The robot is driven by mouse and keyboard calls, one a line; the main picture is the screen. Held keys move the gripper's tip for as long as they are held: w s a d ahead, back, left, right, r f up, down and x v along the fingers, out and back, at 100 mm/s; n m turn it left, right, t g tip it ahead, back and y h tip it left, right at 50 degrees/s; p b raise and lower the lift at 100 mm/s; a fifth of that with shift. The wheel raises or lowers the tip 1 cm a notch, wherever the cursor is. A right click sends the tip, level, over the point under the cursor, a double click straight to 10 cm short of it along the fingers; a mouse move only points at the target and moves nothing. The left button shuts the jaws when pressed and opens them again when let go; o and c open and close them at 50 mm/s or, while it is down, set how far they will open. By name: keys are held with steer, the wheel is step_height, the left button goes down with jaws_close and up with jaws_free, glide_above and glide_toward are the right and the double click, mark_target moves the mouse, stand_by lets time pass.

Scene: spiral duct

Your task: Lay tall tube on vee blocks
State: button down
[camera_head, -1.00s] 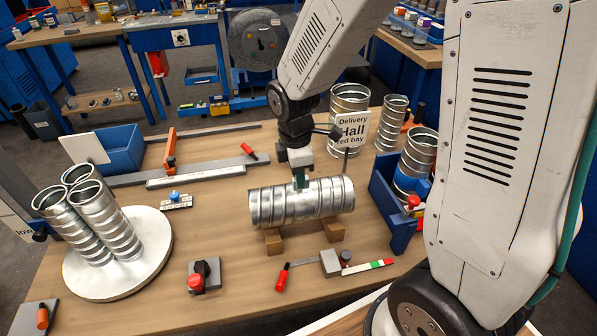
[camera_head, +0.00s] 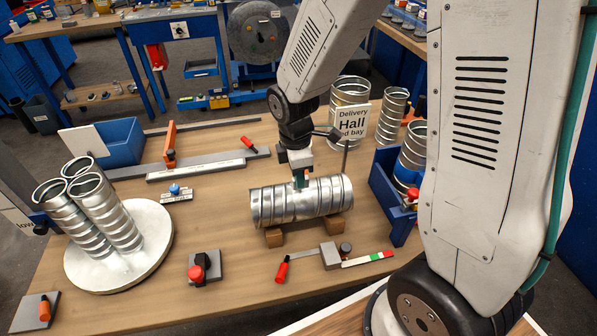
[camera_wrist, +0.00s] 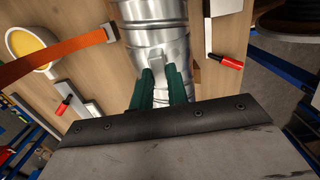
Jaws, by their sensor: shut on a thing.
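The tall tube (camera_head: 318,198), ribbed shiny metal, lies level on its side in the middle of the bench. Its underside meets the two brown wooden vee blocks (camera_head: 274,237); I cannot tell whether its weight rests on them. The right block (camera_head: 346,224) shows only partly. My gripper (camera_head: 300,180) points down from above and is shut on the tube near the middle of its upper side. In the wrist view, the green fingers (camera_wrist: 161,86) close on the tube (camera_wrist: 152,22), whose lower part is hidden by the gripper.
A round pale plate (camera_head: 150,240) with several leaning tubes stands left. A blue bin (camera_head: 122,140) is behind it. A red button box (camera_head: 205,265) and a red-handled tool (camera_head: 282,270) lie in front. A blue rack (camera_head: 398,222) and standing tubes are close on the right.

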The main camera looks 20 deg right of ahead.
steer(key=shift+f, duration=0.3)
steer(key=c, duration=1.3)
jaws_free()
steer(key=r, duration=0.8)
steer(key=shift+a, duration=0.2)
steer(key=shift+f, duration=0.1)
